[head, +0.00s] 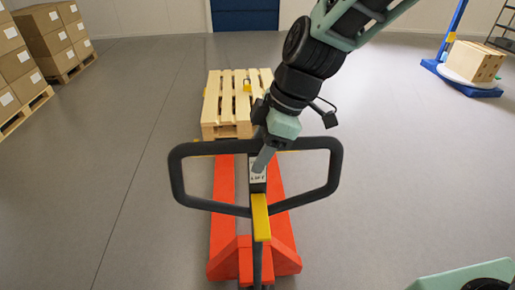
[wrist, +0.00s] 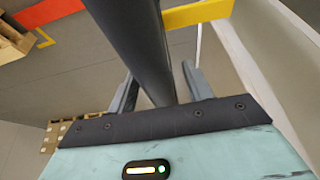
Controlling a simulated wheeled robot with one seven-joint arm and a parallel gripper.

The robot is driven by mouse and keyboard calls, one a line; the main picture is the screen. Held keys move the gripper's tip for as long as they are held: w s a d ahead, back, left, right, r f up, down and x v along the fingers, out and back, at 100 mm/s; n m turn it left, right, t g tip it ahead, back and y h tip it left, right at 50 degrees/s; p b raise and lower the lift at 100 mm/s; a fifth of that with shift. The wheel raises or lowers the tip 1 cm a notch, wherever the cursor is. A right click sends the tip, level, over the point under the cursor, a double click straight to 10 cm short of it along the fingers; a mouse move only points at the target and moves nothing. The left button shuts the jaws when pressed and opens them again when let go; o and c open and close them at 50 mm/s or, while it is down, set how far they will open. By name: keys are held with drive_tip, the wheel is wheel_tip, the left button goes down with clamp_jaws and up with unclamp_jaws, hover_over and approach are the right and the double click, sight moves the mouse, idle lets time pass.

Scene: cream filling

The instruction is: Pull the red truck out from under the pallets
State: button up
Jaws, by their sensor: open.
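The red truck (head: 222,215) stands in the middle of the head view, its forks running away from me to the stacked wooden pallets (head: 226,130). The fork ends are hidden at the pallets. Its black handle loop (head: 334,170) rises toward me, with a white label and a yellow lever (head: 261,215) at its centre. My gripper (head: 262,162) is at the middle of the handle, in front of the label. In the wrist view my gripper (wrist: 160,88) is open, with a finger on each side of a dark handle bar (wrist: 137,45). Contact with the bar cannot be told.
Boxes on pallets (head: 62,40) stand at the left. A blue machine with a box (head: 476,62) stands at the far right. A blue door (head: 245,14) is in the back wall. The grey floor is clear on both sides of the truck.

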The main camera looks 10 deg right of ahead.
drive_tip(key=shift+a+f, duration=0.25)
drive_tip(key=shift+f, duration=0.4)
clamp_jaws()
idle(0.9)
idle(1.6)
